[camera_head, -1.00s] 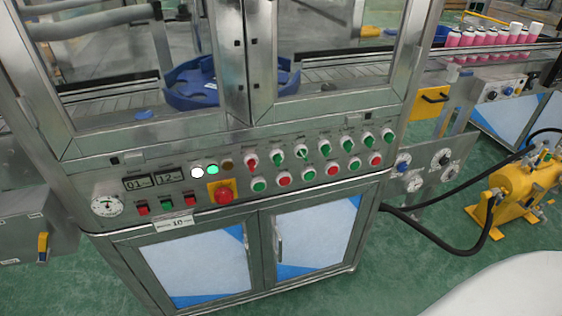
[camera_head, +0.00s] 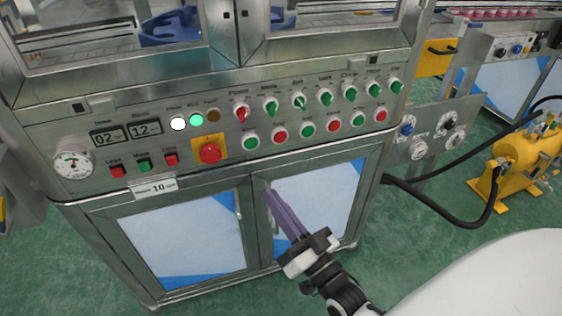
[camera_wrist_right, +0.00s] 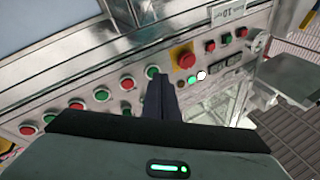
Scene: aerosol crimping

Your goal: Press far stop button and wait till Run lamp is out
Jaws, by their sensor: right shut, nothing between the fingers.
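The control panel's lower row alternates green and red push buttons. The red stop button at its far right end (camera_head: 380,115) shows at the far left in the right wrist view (camera_wrist_right: 26,130). The green lamp (camera_head: 196,120), middle of three and seemingly the Run lamp, is lit; it also shows in the right wrist view (camera_wrist_right: 191,79). My right gripper (camera_head: 269,194) is shut and empty, in front of the cabinet doors below the button row. In the right wrist view its fingers (camera_wrist_right: 163,82) point at the panel near the end green button (camera_wrist_right: 152,72). My left gripper is out of view.
A red mushroom button on a yellow plate (camera_head: 209,152) sits left of the row. Green and red selector knobs (camera_head: 271,107) stand above it. Left of the lamps are a gauge (camera_head: 73,162) and two displays. A yellow pump (camera_head: 508,165) with black hoses stands right.

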